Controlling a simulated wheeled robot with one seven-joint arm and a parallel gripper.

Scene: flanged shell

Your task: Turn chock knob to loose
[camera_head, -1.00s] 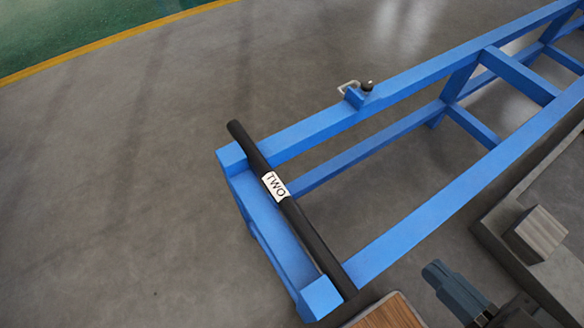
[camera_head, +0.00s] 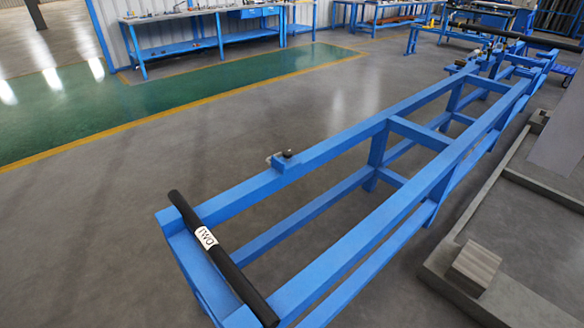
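A small dark round knob (camera_head: 287,153) stands on a blue block (camera_head: 284,165) fixed to the left long rail of the blue frame (camera_head: 340,140). A short light metal piece (camera_head: 272,158) shows just left of the knob. I cannot tell from this distance whether the knob is tight or loose. A black bar (camera_head: 222,252) with a white label reading "TWO" (camera_head: 206,237) lies across the near end of the frame. My gripper is not in this view.
A grey low plinth with a raised block (camera_head: 474,266) is at the right. Blue workbenches (camera_head: 215,45) stand along the far wall. More equipment and another dark bar (camera_head: 515,35) are at the frame's far end. The floor (camera_head: 90,190) left of the frame is clear.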

